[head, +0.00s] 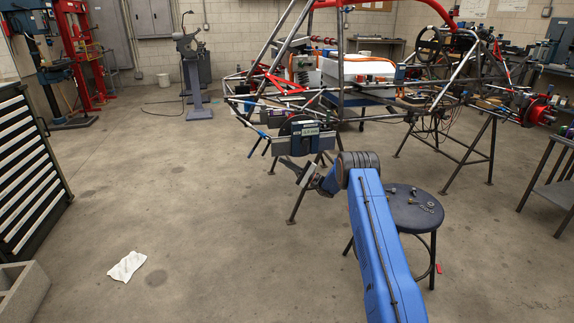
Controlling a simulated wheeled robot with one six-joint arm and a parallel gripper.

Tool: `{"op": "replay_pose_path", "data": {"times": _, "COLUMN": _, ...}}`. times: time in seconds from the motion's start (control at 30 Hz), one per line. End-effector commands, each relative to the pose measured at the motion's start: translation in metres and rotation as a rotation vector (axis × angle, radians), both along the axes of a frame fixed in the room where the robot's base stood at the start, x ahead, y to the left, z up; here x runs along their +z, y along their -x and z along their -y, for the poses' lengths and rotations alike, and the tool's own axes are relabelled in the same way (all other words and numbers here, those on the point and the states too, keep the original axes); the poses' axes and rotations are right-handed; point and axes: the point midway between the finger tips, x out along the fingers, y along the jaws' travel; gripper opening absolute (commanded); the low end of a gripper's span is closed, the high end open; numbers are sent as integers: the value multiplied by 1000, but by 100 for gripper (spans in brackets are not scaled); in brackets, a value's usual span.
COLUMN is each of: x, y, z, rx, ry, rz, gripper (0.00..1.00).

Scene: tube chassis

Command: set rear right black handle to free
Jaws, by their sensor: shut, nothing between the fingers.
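The tube chassis (340,60) stands on metal stands across the upper middle and right of the head view. At its near left corner is a grey and blue clamped assembly (305,140) with a dark round part behind it. Small dark and blue levers (262,134) stick out at its left. I cannot tell which of these parts is the rear right black handle, or its setting. My gripper (303,172) is just below the assembly, at the end of my blue arm. It is small in view, shut and empty. I cannot tell whether it touches anything.
A round dark stool (414,212) with small metal parts on it stands just right of my arm. A drawer cabinet (28,175) is at the left, and a white cloth (127,266) lies on the floor. A bench (553,185) is at the right.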

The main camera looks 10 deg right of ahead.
Motion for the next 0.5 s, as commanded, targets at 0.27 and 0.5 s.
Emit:
{"op": "replay_pose_path", "data": {"times": 0.27, "x": 18, "y": -19, "z": -34, "rx": 1, "ry": 1, "rz": 1, "gripper": 0}}
{"op": "replay_pose_path", "data": {"times": 0.5, "x": 30, "y": -23, "z": -52, "rx": 1, "ry": 0, "rz": -1, "gripper": 0}}
